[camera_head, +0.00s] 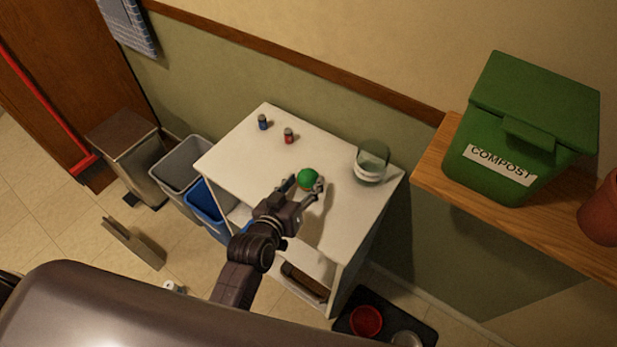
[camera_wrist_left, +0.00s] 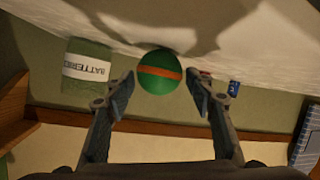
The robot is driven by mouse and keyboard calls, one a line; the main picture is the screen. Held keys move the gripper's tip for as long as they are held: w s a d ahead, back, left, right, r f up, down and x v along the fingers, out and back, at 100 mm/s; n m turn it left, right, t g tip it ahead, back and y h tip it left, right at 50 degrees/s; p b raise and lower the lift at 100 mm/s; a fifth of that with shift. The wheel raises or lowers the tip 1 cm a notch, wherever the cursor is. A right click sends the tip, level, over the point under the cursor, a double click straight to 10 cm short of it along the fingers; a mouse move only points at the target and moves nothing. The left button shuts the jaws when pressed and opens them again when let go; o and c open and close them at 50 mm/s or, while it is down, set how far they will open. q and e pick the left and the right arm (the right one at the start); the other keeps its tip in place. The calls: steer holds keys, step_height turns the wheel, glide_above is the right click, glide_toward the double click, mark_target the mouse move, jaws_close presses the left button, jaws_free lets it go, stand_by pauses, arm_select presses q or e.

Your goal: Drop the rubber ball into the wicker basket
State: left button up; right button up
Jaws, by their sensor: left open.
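The rubber ball is green with an orange stripe. In the head view the ball (camera_head: 307,178) is at the white table top, right of its middle. My left gripper (camera_head: 303,187) is open at the ball, reaching from the near side. In the left wrist view the ball (camera_wrist_left: 160,72) lies between and just beyond the two spread fingertips (camera_wrist_left: 160,92), with a gap on each side. No wicker weave can be made out clearly; a brown open container (camera_head: 304,284) sits low at the table's near side, partly hidden. My right gripper is not in view.
On the white table (camera_head: 235,165) stand a glass jar (camera_head: 371,163), labelled BATTERIES in the wrist view, a blue battery (camera_head: 263,122) and a red battery (camera_head: 289,136). Grey (camera_head: 180,163) and blue (camera_head: 207,207) bins stand left. A compost bin (camera_head: 520,120) occupies the right shelf.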

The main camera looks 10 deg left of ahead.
arm_select(q)
steer(key=shift+x, duration=1.5)
steer(key=c, duration=1.1)
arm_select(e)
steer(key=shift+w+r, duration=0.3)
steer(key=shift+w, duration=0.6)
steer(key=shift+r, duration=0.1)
arm_select(q)
step_height(320, 180, up, 15)
steer(key=p, duration=1.6)
step_height(320, 180, up, 5)
glide_above(308, 173)
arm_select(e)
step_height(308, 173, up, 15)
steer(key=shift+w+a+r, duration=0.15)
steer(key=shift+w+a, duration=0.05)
